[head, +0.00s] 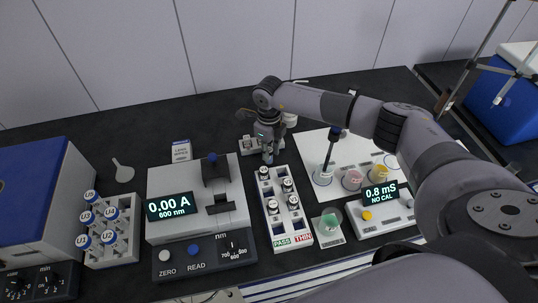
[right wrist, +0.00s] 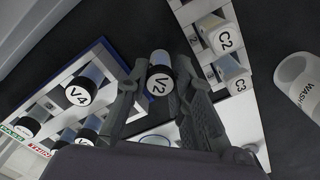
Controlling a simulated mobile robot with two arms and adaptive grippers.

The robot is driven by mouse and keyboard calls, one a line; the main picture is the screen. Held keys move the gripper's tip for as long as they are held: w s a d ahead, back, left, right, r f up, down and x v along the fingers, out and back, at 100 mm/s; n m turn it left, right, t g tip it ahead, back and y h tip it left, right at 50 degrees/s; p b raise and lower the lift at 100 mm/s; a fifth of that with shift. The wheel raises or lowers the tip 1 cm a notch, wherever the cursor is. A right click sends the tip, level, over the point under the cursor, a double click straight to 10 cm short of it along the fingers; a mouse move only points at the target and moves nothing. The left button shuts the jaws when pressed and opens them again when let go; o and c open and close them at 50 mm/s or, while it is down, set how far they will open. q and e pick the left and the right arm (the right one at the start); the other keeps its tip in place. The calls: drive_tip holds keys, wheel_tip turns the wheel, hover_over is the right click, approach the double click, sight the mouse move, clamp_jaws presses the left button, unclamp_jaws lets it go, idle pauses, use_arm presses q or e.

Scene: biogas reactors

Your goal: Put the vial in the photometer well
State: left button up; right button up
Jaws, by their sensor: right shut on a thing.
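My right gripper (head: 267,143) is shut on vial V2 (right wrist: 160,82), a small clear vial with a black cap and white label. It also shows in the head view (head: 268,157), small and partly hidden by the fingers, near the far end of the PASS/THIN rack. The photometer (head: 168,180) stands left of the gripper and reads 0.00 A, 600 nm. My left gripper is not in view.
The PASS/THIN rack (head: 281,236) holds several black-capped vials, V4 (right wrist: 78,95) among them. A small white rack (right wrist: 193,38) with C2 and C3 is behind. A blue-capped rack (head: 118,250) is left. The conductivity meter (head: 383,217) and colored cups are right.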

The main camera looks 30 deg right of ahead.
clamp_jaws()
